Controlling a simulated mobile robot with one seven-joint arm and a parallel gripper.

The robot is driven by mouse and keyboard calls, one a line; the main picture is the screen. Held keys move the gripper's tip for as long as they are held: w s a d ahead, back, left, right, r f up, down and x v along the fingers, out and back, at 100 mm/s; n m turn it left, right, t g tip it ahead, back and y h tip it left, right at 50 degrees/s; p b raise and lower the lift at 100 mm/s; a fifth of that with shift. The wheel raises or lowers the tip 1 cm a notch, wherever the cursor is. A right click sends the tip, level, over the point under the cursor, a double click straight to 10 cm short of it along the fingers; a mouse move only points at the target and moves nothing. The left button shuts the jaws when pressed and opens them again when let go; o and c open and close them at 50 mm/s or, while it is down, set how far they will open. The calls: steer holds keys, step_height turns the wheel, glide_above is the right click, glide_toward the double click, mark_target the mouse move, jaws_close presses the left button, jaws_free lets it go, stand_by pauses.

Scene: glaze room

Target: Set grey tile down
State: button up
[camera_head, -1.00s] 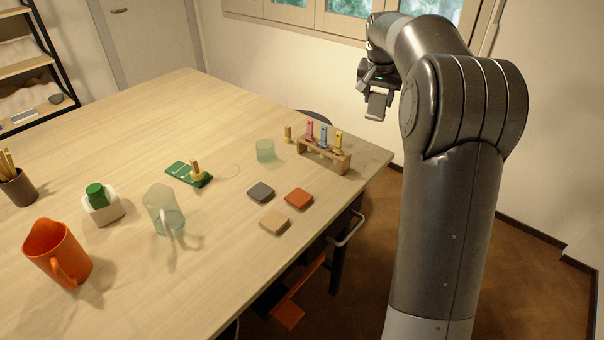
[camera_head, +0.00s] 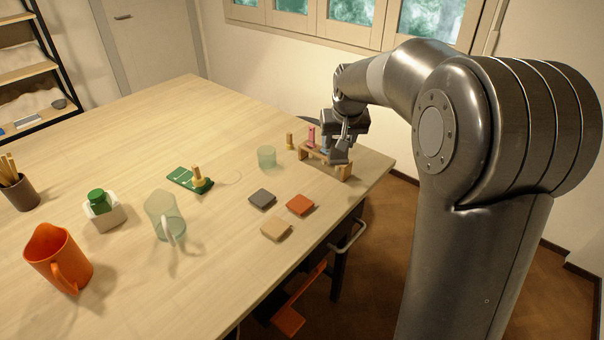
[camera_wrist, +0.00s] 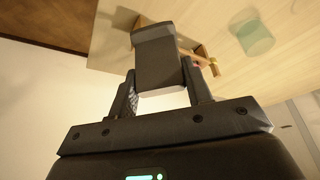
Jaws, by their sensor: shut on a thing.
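My gripper (camera_wrist: 158,88) is shut on a grey tile (camera_wrist: 157,58), which sticks out past the fingertips in the wrist view. In the head view the held tile (camera_head: 340,154) is in the air in front of the wooden rack, hiding part of it. On the table (camera_head: 130,130) lie a dark grey tile (camera_head: 262,199), an orange-red tile (camera_head: 300,204) and a tan tile (camera_head: 276,229), close together and apart from my gripper.
A wooden rack (camera_head: 344,172) with coloured tools is beside my gripper. A pale green glass (camera_head: 267,157), a green board (camera_head: 183,176), a clear jug (camera_head: 163,214) and an orange jug (camera_head: 55,258) stand further left. The table's right edge is near the tiles.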

steer(key=shift+w+a+f, duration=0.7)
steer(key=shift+a+f, duration=0.85)
steer(key=shift+f, duration=0.15)
steer(key=shift+w+a+f, duration=0.7)
steer(key=shift+a+f, duration=0.9)
steer(key=shift+f, duration=0.05)
steer(key=shift+w+a+f, duration=0.7)
steer(key=shift+a+f, duration=0.85)
steer(key=shift+f, duration=0.15)
steer(key=shift+f, duration=0.1)
steer(key=o, duration=1)
steer(key=shift+o, duration=0.2)
